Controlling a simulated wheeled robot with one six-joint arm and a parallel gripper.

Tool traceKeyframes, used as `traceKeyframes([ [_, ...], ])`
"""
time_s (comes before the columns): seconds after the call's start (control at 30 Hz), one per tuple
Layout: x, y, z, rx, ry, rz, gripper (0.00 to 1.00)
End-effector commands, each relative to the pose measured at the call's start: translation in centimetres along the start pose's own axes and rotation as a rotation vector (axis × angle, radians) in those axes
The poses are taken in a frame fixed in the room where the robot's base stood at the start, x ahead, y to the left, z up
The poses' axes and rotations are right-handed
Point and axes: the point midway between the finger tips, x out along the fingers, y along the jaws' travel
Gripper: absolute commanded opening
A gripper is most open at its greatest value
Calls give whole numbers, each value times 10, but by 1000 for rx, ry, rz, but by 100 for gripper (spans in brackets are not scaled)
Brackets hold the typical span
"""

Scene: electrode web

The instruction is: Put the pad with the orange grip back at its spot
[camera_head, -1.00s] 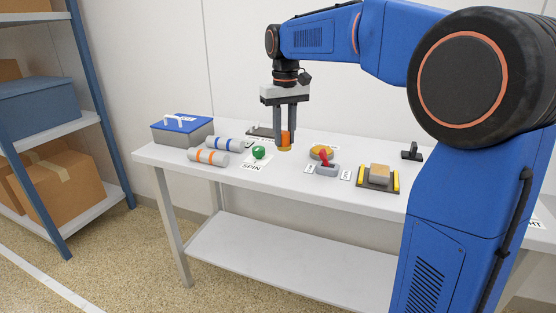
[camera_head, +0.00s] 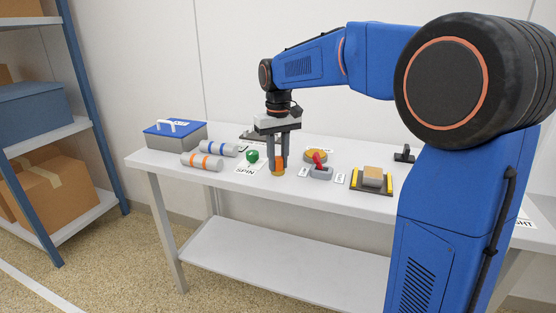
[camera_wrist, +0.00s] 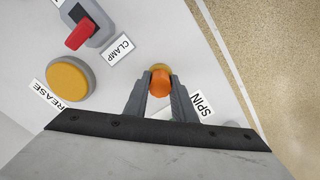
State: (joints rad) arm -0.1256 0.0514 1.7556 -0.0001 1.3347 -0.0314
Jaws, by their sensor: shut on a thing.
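My gripper (camera_head: 279,157) is shut on the orange grip (camera_head: 278,163) of a small pad, with its fingers pointing down. The pad (camera_head: 277,172) has a yellowish round base under the grip and is close to the table top; I cannot tell whether it touches. In the wrist view the orange grip (camera_wrist: 161,79) sits between the fingertips, with the edge of the yellowish pad (camera_wrist: 160,67) just showing beyond it. The pad is just right of the green knob (camera_head: 252,157) and its SPIN label (camera_head: 245,170). No empty spot for the pad is clearly marked.
Farther right is a dark tray (camera_head: 372,191) with a tan block. Banded cylinders (camera_head: 201,162) and a blue-lidded box (camera_head: 175,135) are left. The front table strip is clear.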

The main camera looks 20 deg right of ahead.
Motion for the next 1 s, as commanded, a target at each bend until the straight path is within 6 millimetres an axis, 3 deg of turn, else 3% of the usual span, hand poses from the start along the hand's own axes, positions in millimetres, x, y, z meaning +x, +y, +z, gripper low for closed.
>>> traceKeyframes([
  [0.03,1,0,0,0,-1,0,6],
  [0.07,1,0,0,0,0,0,31],
  [0.1,1,0,0,0,0,0,40],
  [0.13,1,0,0,0,0,0,42],
  [0.57,-9,0,-1,0,2,0,42],
  [1.0,-88,0,-1,0,3,0,42],
])
